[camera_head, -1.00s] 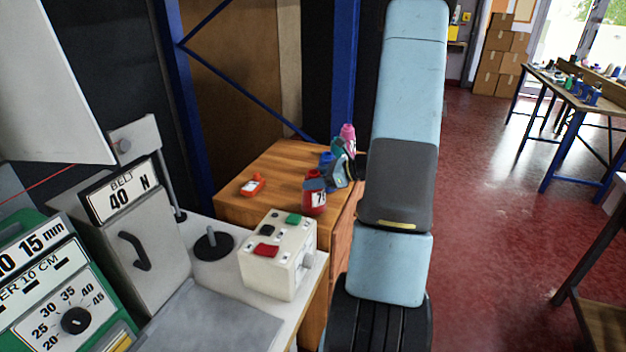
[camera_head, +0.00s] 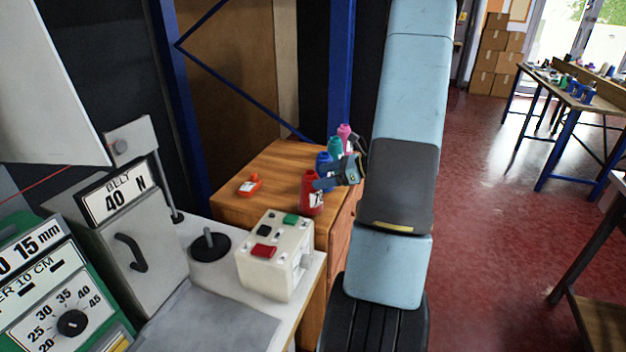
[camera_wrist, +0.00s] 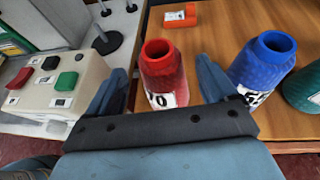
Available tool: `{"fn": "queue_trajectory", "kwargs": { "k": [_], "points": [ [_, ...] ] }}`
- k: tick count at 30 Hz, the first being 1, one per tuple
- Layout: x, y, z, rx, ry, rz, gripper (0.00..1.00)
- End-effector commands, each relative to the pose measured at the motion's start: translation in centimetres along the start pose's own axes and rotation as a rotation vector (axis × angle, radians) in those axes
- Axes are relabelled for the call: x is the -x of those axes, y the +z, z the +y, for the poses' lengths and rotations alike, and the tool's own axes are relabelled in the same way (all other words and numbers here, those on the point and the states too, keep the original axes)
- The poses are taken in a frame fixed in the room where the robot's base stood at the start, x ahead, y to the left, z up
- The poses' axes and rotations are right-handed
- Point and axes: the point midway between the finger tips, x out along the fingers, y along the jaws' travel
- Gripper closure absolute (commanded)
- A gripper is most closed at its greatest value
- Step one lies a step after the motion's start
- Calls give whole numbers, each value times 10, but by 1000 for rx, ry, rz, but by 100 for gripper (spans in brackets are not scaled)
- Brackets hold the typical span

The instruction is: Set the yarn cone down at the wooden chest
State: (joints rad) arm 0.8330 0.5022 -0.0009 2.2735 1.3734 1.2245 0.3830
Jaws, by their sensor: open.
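A red yarn cone (camera_head: 311,194) with a white label stands upright on the wooden chest (camera_head: 283,162), near its front right edge. It also shows in the wrist view (camera_wrist: 163,72), between my two fingers and just beyond them. My gripper (camera_head: 338,174) is open and holds nothing, just right of the red cone at the chest's edge. In the wrist view its fingers (camera_wrist: 158,88) spread to either side of the cone with gaps. A blue cone (camera_wrist: 264,62), a teal cone (camera_wrist: 305,88) and a pink cone (camera_head: 344,131) stand in a row behind the red one.
An orange-red item (camera_head: 250,185) lies on the chest's left part; the wood around it is bare. A white control box (camera_head: 274,255) with coloured buttons stands on the bench in front of the chest. A blue post (camera_head: 341,70) rises behind the chest.

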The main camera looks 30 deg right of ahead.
Motion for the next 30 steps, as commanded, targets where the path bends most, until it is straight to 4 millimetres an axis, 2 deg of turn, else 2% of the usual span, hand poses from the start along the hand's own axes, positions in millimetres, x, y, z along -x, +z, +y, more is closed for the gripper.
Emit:
{"fn": "queue_trajectory", "kwargs": {
  "k": [3,9,15,20,23,30],
  "points": [
    [25,0,-1,2,-5,0,15],
    [56,0,0,0,-2,-1,15],
    [71,1,0,3,1,0,15],
    [66,18,12,69,47,30,15],
    [55,40,31,173,118,75,15],
    [33,94,93,502,320,210,15]
  ]
}}
